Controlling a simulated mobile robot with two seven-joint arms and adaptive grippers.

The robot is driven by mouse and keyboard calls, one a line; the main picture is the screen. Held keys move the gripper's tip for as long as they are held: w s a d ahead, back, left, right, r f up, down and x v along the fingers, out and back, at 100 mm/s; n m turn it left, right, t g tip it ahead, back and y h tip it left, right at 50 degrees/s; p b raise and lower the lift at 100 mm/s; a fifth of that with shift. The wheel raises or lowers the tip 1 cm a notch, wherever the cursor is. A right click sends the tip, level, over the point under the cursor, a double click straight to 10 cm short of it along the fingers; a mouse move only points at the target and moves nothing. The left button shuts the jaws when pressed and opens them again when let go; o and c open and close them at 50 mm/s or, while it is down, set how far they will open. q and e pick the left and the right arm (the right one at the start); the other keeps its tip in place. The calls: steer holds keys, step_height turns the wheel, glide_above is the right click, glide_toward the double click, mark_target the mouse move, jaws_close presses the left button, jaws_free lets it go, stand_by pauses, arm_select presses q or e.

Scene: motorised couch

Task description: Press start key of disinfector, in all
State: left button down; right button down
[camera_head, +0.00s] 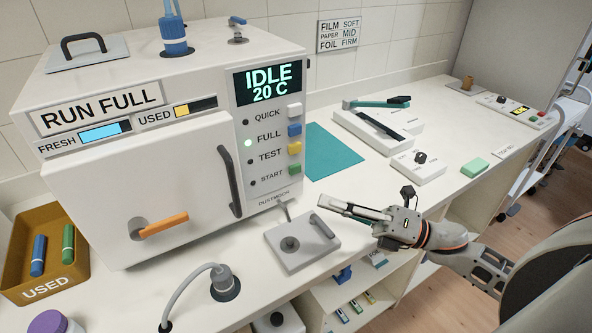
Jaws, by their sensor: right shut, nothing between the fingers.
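The disinfector (140,190) is a white box on the counter with its door shut. Its display (268,82) reads IDLE, 20 C. On its front right panel, the green START key (294,169) is lowest, under the yellow TEST key (294,148), blue FULL key (294,130) and white QUICK key (295,111). The lamp beside FULL is lit; the other lamps look dark. My right gripper (322,204) is shut and empty, pointing left, lower right of the START key and apart from it. My left gripper is out of view.
A grey plate with a knob (303,251) lies below my right gripper. A corded plug (224,282) stands at the front. A brown USED bin (27,270) is at the left. A teal mat (332,158) and a lever device (375,125) are behind.

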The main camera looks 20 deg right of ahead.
mark_target(291, 171)
steer(key=w, duration=0.6)
steer(key=shift+w+a+b, duration=0.2)
steer(key=shift+a+b, duration=0.15)
steer(key=shift+a, duration=0.05)
steer(key=shift+w+a, duration=0.15)
steer(key=shift+w, duration=0.75)
steer(key=shift+w+b, duration=0.15)
steer(key=shift+b, duration=0.15)
steer(key=shift+w, duration=0.3)
steer(key=shift+w+a+b, duration=0.1)
steer(key=shift+w+b, duration=0.2)
steer(key=shift+w, duration=0.15)
stand_by(0.9)
stand_by(0.3)
steer(key=shift+s, duration=0.9)
steer(key=shift+s, duration=0.1)
steer(key=shift+s+d+p, duration=0.15)
steer(key=shift+s+d, duration=0.1)
steer(key=shift+s, duration=0.95)
steer(key=shift+s+d+p, duration=0.15)
steer(key=shift+s+d, duration=0.05)
steer(key=shift+s, duration=1)
